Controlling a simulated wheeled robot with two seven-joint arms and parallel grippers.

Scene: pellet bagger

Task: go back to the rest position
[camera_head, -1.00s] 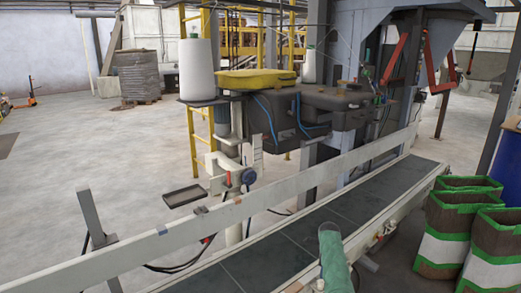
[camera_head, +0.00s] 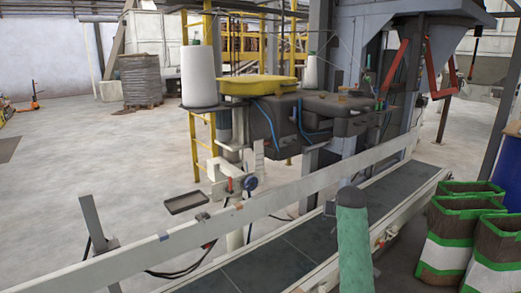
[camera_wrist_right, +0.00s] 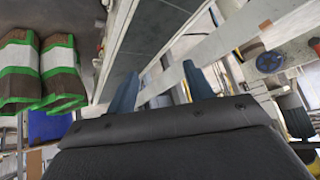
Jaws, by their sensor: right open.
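My right arm, in a green sleeve, rises at the bottom of the head view, with the dark grey end of my right gripper (camera_head: 350,197) at its top, in front of the conveyor belt (camera_head: 290,258). In the right wrist view, the two blue-grey fingers of the right gripper (camera_wrist_right: 160,88) stand wide apart with nothing between them. The gripper is open and empty. In that view the belt and its pale side rail show beyond the fingers. My left gripper is in neither view.
A long pale guard rail (camera_head: 280,200) runs along the conveyor. Several brown sacks with green and white bands (camera_head: 450,245) stand at the right. The bagging machine (camera_head: 335,115) with a yellow cover (camera_head: 257,85) stands behind. The floor at the left is open.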

